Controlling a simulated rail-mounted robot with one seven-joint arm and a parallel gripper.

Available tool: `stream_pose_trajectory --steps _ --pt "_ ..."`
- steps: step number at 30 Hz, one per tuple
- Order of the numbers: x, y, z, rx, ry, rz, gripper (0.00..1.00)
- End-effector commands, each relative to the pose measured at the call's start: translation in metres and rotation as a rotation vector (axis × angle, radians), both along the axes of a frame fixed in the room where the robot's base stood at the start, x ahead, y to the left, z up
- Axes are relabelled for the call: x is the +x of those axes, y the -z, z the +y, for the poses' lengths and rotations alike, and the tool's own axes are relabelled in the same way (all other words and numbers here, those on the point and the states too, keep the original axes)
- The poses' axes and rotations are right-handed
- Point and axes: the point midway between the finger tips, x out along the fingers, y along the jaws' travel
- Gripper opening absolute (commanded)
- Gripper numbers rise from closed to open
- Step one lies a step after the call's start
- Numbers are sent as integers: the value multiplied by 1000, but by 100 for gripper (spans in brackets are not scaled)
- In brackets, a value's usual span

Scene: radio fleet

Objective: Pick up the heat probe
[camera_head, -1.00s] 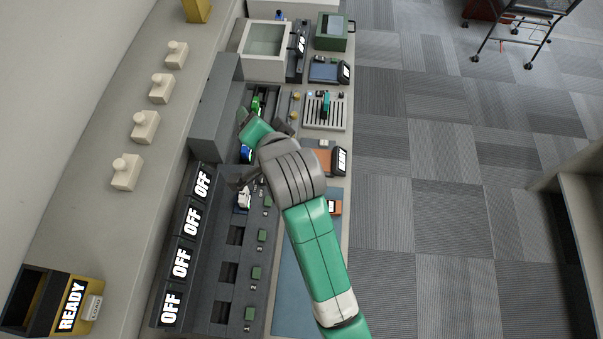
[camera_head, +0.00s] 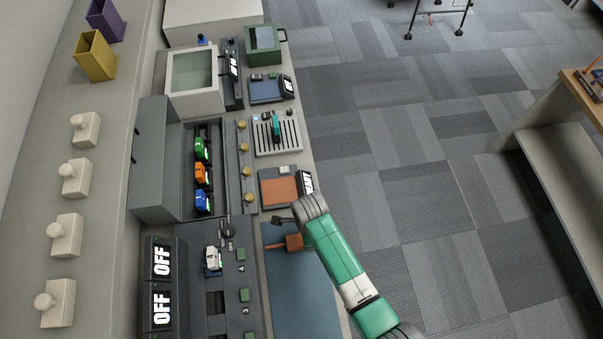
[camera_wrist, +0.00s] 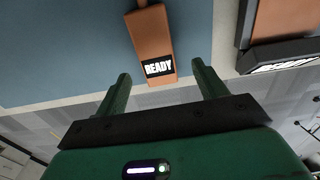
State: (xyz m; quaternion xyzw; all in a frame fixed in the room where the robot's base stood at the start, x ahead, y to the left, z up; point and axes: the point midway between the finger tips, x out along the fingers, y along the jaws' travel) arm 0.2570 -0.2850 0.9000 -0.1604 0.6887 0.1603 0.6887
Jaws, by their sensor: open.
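An orange-brown tool with a READY display (camera_wrist: 148,38) lies on the blue mat (camera_wrist: 60,50) in the wrist view. I take it for the heat probe. In the head view its orange body (camera_head: 293,242) shows on the mat, with a thin end pointing left. My gripper (camera_wrist: 163,82) is open and empty in the wrist view. The tool's display end lies just ahead of the fingertips, between their lines, and no contact shows. In the head view my gripper (camera_head: 288,220) is above the mat's far end, with its fingers partly hidden.
An orange-topped pad (camera_head: 280,192) with a display lies just beyond the mat. A slatted grey tray (camera_head: 277,135) holds a green-handled tool. Green, orange and blue radios stand in the dark trough (camera_head: 190,155). A white radio (camera_head: 212,258) sits left of the mat. Open floor lies right.

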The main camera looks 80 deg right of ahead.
Motion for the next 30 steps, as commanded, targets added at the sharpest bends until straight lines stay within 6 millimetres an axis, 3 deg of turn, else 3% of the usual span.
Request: stream_pose_trajectory --steps 6,14,22,30 --pt "-1 36 4 1 -1 0 71" --pt "-1 39 4 0 -2 0 71" --pt "-1 39 4 0 -2 0 21" --pt "-1 34 4 -1 -2 0 20"
